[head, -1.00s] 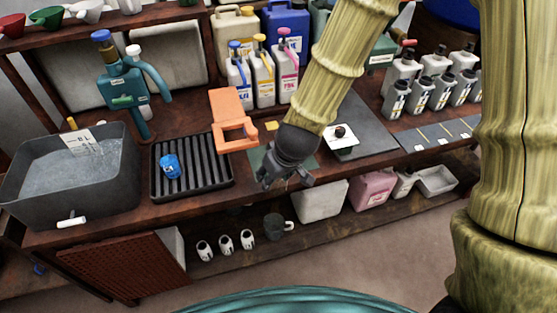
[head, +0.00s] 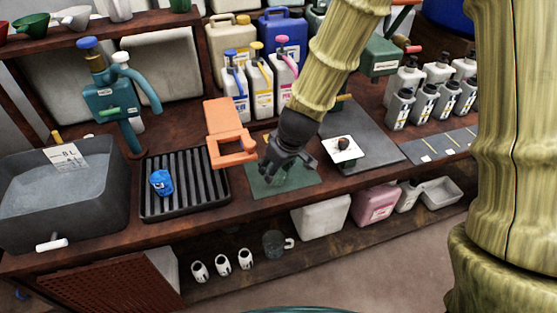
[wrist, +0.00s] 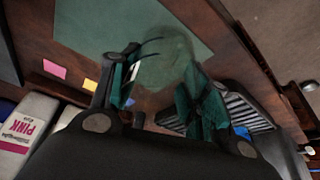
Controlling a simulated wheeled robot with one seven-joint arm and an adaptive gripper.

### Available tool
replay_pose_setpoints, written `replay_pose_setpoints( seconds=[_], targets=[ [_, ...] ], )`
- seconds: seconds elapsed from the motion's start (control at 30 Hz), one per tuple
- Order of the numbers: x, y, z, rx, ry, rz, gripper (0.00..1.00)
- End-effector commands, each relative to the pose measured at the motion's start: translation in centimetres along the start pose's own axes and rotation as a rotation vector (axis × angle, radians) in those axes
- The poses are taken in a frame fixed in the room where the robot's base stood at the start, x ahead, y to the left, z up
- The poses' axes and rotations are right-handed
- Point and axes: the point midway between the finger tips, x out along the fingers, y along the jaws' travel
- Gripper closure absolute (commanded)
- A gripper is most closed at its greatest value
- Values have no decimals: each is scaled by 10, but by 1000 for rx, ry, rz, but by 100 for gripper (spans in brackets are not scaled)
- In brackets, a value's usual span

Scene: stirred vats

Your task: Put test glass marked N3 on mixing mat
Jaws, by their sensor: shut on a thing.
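My gripper (head: 283,172) is over the green mixing mat (head: 262,190), near its left and middle part. In the wrist view my gripper (wrist: 158,85) is shut on a clear test glass (wrist: 172,52), a faint see-through round shape between the fingers. The mat also shows in the wrist view (wrist: 90,22), behind the glass. The N3 mark cannot be read on the glass. Whether the glass touches the mat cannot be told, and in the head view the fingers mostly hide it.
An orange stand (head: 230,140) is close behind and left of my gripper. A black ribbed rack (head: 205,195) with a blue item (head: 161,182) lies to the left, beside a grey basin (head: 90,200). A white plate (head: 343,155) is at right. Bottles (head: 262,85) stand behind.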

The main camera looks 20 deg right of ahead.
Motion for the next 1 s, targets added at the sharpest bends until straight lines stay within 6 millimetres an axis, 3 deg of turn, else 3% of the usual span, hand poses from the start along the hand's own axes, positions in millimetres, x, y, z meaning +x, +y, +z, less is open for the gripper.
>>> replay_pose_setpoints(
  seconds=[0.2, 0.53, 0.8, 1.0],
  targets=[
    [13, 30, -24, 0, 0, 0, 92],
    [22, 50, -40, 0, 1, 1, 92],
    [50, 48, -28, 0, 0, -2, 92],
    [55, 49, -26, 0, 0, -1, 92]
  ],
)
